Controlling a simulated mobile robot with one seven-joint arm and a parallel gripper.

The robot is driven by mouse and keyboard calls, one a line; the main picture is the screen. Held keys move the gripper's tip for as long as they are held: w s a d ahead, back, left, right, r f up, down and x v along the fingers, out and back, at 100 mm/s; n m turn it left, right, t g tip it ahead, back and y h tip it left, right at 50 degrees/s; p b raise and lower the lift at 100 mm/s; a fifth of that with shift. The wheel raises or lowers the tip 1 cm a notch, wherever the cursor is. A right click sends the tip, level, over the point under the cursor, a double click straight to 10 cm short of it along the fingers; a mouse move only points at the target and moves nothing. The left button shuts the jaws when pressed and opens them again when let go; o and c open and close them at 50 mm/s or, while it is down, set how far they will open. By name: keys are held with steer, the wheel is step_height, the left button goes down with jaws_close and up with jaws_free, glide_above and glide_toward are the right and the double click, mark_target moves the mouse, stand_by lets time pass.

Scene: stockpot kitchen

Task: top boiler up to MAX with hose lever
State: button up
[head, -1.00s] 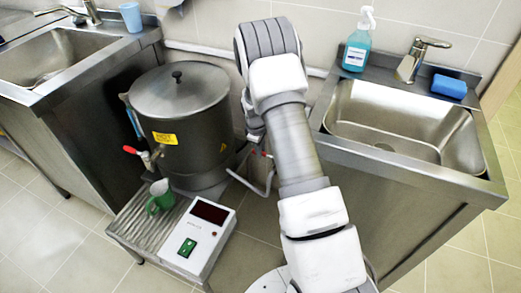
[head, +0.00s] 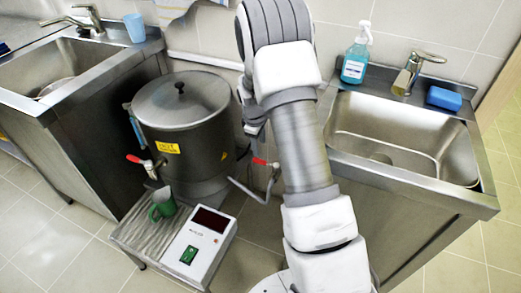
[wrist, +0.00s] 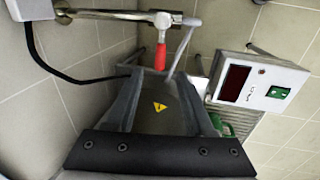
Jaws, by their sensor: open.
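The boiler (head: 185,135) is a dark steel pot with a lid and a yellow label. A light blue tube (head: 136,124) runs up its left side; no MAX mark is readable. The red hose lever (head: 264,162) sits on a pipe at the boiler's right. In the wrist view the lever (wrist: 161,57) hangs just beyond my fingertips, roughly centred. My gripper (wrist: 157,78) is open and empty, apart from the lever. The boiler's side (wrist: 158,125) with a warning triangle shows behind the gap between its fingers. In the head view my arm partly hides the gripper.
A red-handled tap (head: 137,159) is on the boiler's front, above a green mug (head: 162,204) on the ribbed tray (head: 133,235). A control box (head: 199,242) stands beside it. Sinks flank the boiler at left (head: 50,62) and right (head: 350,125). A black cable (wrist: 55,70) crosses the wrist view.

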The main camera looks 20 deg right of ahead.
step_height(320, 180, up, 8)
steer(key=s+a+p, duration=0.1)
steer(key=shift+p, duration=0.35)
steer(key=s+a+r+m+t, duration=0.1)
steer(key=s+a+r+m, duration=0.15)
steer(key=s+r, duration=0.5)
steer(key=s+a+r+m+t, duration=0.1)
steer(key=s+a+r+m, duration=0.2)
steer(key=r, duration=0.7)
steer(key=s+a+r+m+t+y+p, duration=0.1)
steer(key=s+a+r+m, duration=0.15)
steer(key=s, duration=0.75)
steer(key=s+a+r+m+t+y, duration=0.15)
steer(key=s+r, duration=0.25)
steer(key=s, duration=0.6)
step_height(320, 180, up, 16)
steer(key=p, duration=1.6)
steer(key=shift+w+a+r+n+h+p, duration=0.25)
steer(key=shift+w+n+h+p, duration=0.1)
steer(key=shift+h, duration=0.1)
